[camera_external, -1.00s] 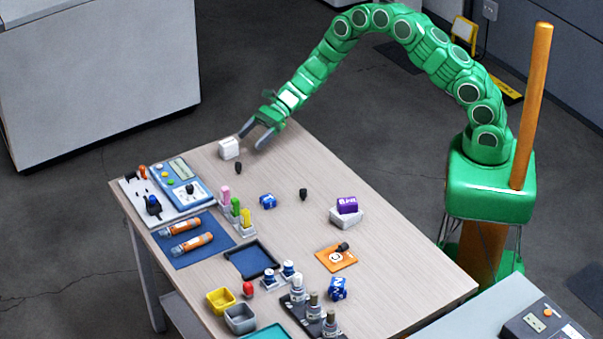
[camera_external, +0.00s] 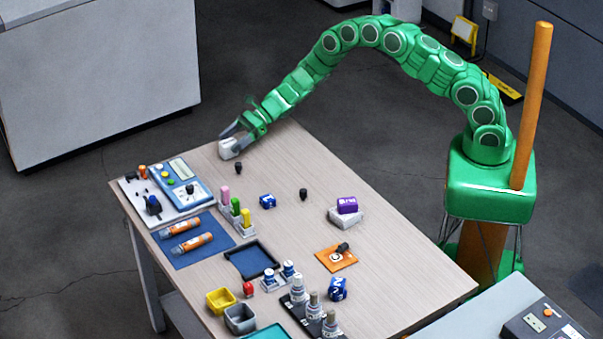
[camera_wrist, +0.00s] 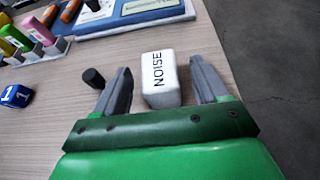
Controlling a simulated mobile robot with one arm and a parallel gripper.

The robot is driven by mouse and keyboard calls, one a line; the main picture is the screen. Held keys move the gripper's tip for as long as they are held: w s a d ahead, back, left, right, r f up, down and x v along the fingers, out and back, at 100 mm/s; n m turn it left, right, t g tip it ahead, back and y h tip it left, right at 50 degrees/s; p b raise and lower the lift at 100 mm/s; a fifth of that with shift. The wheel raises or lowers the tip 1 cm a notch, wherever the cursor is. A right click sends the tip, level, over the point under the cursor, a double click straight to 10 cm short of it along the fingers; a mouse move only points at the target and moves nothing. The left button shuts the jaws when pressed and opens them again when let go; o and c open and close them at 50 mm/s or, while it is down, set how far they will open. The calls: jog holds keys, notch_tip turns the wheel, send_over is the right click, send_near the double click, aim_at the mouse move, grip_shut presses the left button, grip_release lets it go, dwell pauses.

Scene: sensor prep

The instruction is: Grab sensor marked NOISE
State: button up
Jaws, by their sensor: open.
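The sensor marked NOISE is a white block (camera_wrist: 159,82) with dark lettering on its top in the wrist view. In the external view the white block (camera_external: 229,148) sits at the far end of the table. My gripper (camera_wrist: 162,75) is open, with one grey finger on each side of the block. A narrow gap shows on both sides in the wrist view. In the external view my gripper (camera_external: 231,140) is low at the block, and its fingers partly hide it.
A small black knob (camera_wrist: 94,78) stands just outside the left finger. A blue block (camera_wrist: 16,96) and a rack of coloured pieces (camera_wrist: 30,50) lie further left. A blue panel (camera_wrist: 140,14) is beyond the sensor. The table edge (camera_wrist: 217,70) is close on the right.

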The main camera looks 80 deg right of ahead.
jog(key=shift+w+a+f, duration=0.3)
jog(key=shift+w+a, duration=0.1)
jog(key=shift+a, duration=0.1)
jog(key=c, duration=1.1)
jog(key=shift+r, duration=0.1)
